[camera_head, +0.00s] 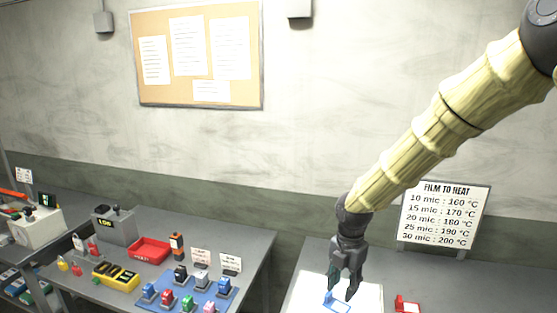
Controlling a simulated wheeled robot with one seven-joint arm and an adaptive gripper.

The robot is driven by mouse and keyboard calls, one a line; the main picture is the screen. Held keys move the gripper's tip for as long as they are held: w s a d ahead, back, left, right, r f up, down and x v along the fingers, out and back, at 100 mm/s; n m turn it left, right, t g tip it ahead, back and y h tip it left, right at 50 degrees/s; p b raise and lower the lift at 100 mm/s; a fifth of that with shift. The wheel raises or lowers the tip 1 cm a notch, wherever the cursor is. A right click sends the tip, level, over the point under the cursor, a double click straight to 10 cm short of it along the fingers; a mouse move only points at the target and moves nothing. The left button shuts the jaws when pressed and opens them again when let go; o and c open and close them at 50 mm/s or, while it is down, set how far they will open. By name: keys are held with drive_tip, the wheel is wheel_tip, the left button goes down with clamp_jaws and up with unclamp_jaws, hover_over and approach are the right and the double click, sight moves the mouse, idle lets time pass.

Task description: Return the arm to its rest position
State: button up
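My arm comes in from the upper right in a pale yellow sleeve and reaches down to the right-hand table. My gripper (342,290) points down over a white sheet or plate (307,292). Its two dark fingers are apart, and I see nothing held between them. A small blue frame-like object (336,304) lies on the white surface just below the fingertips. I cannot tell whether the fingers touch it.
A red object (407,304) lies right of the white surface. A "FILM TO HEAT" sign (444,214) stands behind. The left table holds a blue mat (173,305) with several coloured items, a red tray (149,250) and a grey LOG box (115,228). A gap separates the tables.

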drive_tip(key=s+f+m+y, duration=0.1)
drive_tip(key=s+f+m, duration=0.6)
drive_tip(key=f, duration=0.5)
drive_tip(key=s+f+m+y, duration=0.1)
drive_tip(key=s+f+m, duration=0.55)
drive_tip(key=f, duration=0.55)
drive_tip(key=s+d+f+m+h, duration=0.1)
drive_tip(key=s+d+f+m, duration=0.1)
drive_tip(key=s+f+m, duration=0.45)
drive_tip(key=s+d+f+m, duration=0.1)
drive_tip(key=s+d+m, duration=0.15)
drive_tip(key=s, duration=0.65)
drive_tip(key=s+d+f+m+h, duration=0.1)
drive_tip(key=s+d+f+m, duration=0.1)
drive_tip(key=s+f+m, duration=0.45)
wheel_tip(320, 180, down, 12)
drive_tip(key=s+n+b, duration=0.1)
drive_tip(key=b, duration=1.3)
drive_tip(key=shift+a+f+b, duration=0.2)
drive_tip(key=shift+f+b, duration=0.05)
drive_tip(key=shift+b, duration=0.15)
